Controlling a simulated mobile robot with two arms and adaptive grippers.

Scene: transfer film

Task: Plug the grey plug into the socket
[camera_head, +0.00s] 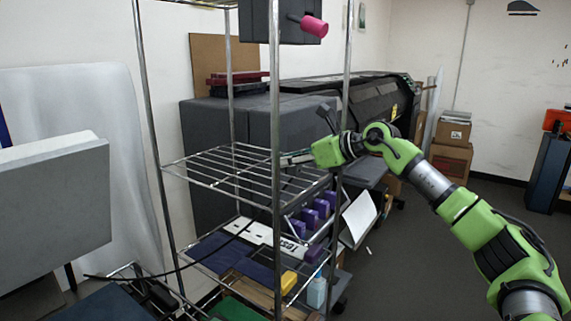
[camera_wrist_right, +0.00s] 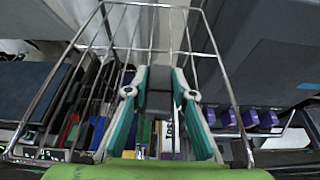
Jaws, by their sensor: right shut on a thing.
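My right gripper (camera_head: 292,160) reaches in from the right at the level of the wire middle shelf of the metal rack. In the right wrist view its teal-and-white fingers (camera_wrist_right: 158,100) are shut on a small grey block, which looks like the grey plug (camera_wrist_right: 159,100). In the head view the plug is too small and too hidden by the rack post to make out. I cannot clearly make out a socket in either view. My left gripper is out of view.
The rack's middle shelf (camera_head: 215,165) is bare wire. Its lower shelf holds purple blocks (camera_head: 310,219), a white lettered panel (camera_head: 250,231) and a yellow item (camera_head: 289,281). A dark box with a pink cylinder (camera_head: 313,27) is above. Rack posts stand close to the gripper.

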